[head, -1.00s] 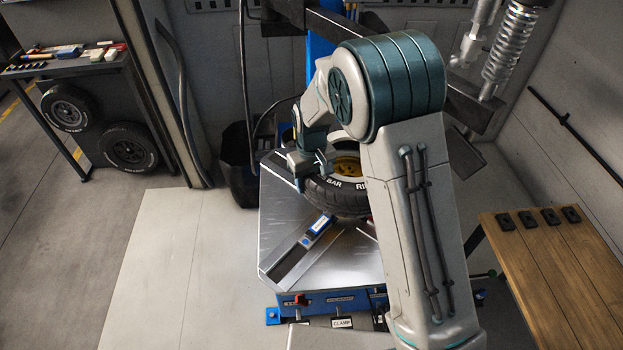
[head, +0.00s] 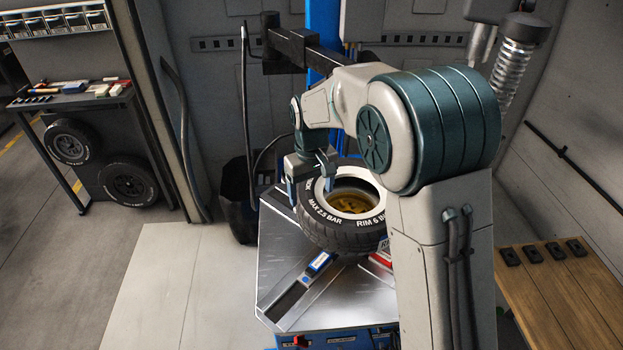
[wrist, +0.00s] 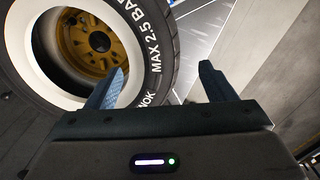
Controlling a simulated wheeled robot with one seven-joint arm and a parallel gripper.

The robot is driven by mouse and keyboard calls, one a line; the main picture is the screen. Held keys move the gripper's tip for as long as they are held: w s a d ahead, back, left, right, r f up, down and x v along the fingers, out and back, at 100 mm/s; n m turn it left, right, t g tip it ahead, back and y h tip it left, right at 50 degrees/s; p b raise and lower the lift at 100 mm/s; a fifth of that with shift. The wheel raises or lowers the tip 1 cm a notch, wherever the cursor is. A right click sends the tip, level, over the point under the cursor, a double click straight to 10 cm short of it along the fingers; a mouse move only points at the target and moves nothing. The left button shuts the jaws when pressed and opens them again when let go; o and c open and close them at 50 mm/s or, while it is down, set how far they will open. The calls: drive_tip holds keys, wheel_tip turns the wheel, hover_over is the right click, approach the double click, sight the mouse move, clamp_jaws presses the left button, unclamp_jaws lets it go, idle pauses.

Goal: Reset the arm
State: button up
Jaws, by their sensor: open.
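My gripper (head: 311,191) hangs at the left edge of the tyre on the tyre changer, pointing down. My arm hides the tyre's right side in the head view.
A black bin (head: 240,200) stands behind left. A wooden bench (head: 550,290) is at the right. A shelf (head: 70,100) and two tyres are at the far left. Floor at the left is clear.

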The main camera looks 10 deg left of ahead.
drive_tip(key=s+d+r+m+t, duration=0.1)
drive_tip(key=s+d+r+m, duration=0.1)
drive_tip(key=s+d+r, duration=0.4)
drive_tip(key=s+d+r+m+t, duration=0.1)
drive_tip(key=s+d+r, duration=0.25)
drive_tip(key=d, duration=0.35)
drive_tip(key=s+d+m, duration=0.2)
drive_tip(key=s+d, duration=0.2)
drive_tip(key=s, duration=0.3)
drive_tip(key=s+d+f+m+t, duration=0.1)
drive_tip(key=s+d, duration=0.3)
drive_tip(key=s, duration=0.2)
drive_tip(key=shift+s+d+f+m, duration=0.3)
drive_tip(key=shift+s+m, duration=0.05)
drive_tip(key=shift+m, duration=0.05)
